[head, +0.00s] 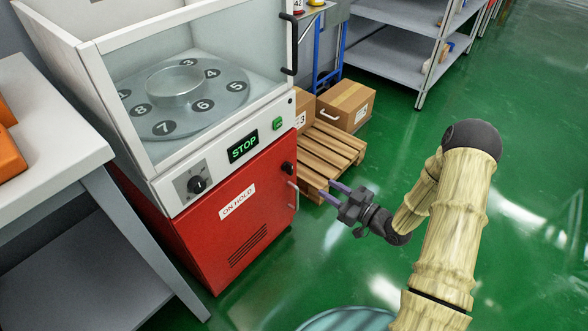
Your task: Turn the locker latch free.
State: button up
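The red locker (235,225) is the lower cabinet of the machine, with a label reading "ON HOLD" (237,202) on its door. The door looks closed. A black latch knob (289,168) sits at the door's upper right corner. A thin pale handle (296,197) runs down the door's right edge below it. My gripper (327,191) is to the right of the handle and a little lower than the latch in the picture. Its two purple fingers are apart, with nothing seen between them, and point left toward the locker. It appears clear of the latch.
Above the locker is a glazed case with a numbered turntable (205,108), a "STOP" display (243,147) and a black dial (197,185). A wooden pallet (325,150) with cardboard boxes (350,103) stands behind my gripper. A grey table (70,160) is at left. Green floor is open at right.

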aim_at(292, 166)
jog(key=b+x, duration=0.4)
jog(key=x, duration=0.9)
jog(key=shift+f, duration=0.1)
jog(key=shift+w+a+b, duration=0.35)
jog(key=shift+w+a, duration=0.05)
jog(key=shift+a, duration=0.05)
grip_shut()
